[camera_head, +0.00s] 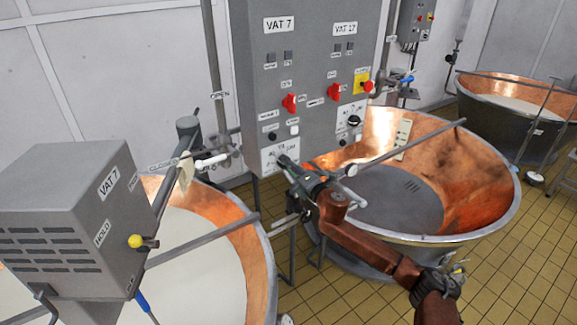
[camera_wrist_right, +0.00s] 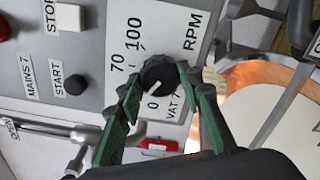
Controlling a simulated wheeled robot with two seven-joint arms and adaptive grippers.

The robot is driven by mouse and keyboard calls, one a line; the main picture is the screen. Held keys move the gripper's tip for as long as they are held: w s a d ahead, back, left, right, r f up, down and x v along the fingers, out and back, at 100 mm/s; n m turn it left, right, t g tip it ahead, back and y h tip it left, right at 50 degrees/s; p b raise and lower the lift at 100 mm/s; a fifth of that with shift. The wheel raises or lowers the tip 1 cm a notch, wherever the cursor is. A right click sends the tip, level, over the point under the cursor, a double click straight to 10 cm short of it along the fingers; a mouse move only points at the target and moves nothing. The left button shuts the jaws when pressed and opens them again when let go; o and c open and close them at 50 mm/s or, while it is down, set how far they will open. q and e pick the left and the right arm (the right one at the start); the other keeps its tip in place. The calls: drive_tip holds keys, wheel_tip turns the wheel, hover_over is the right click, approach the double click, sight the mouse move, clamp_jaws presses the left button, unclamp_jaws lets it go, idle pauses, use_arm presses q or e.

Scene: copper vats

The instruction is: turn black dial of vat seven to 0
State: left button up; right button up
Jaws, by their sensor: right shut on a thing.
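The black dial (camera_wrist_right: 158,73) of vat seven sits on a white RPM plate (camera_wrist_right: 134,20) labelled VAT 7, with 0, 70 and 100 printed on it. My right gripper (camera_wrist_right: 162,84) has its green fingers on both sides of the dial and is shut on it. In the head view my right gripper (camera_head: 287,166) reaches the lower part of the grey control box (camera_head: 255,90), below the VAT 7 label, and hides the dial there. I cannot make out clearly where the dial's pointer stands. My left gripper is not in view.
A black start button (camera_wrist_right: 75,85) and a white stop button (camera_wrist_right: 68,17) are close to the dial. The vat 17 dial plate (camera_head: 349,113) is to the right. Pipes and levers (camera_head: 212,160) lie left of my gripper, and copper vats (camera_head: 450,150) stand below.

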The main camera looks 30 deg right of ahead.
drive_tip(key=n, duration=0.5)
drive_tip(key=shift+f+n, duration=0.15)
drive_tip(key=shift+n, duration=0.25)
idle(0.4)
drive_tip(key=o, duration=1.1)
drive_tip(key=s, duration=0.4)
drive_tip(key=s+d, duration=0.1)
drive_tip(key=s, duration=0.7)
drive_tip(key=shift+d, duration=0.35)
drive_tip(key=shift+w, duration=0.1)
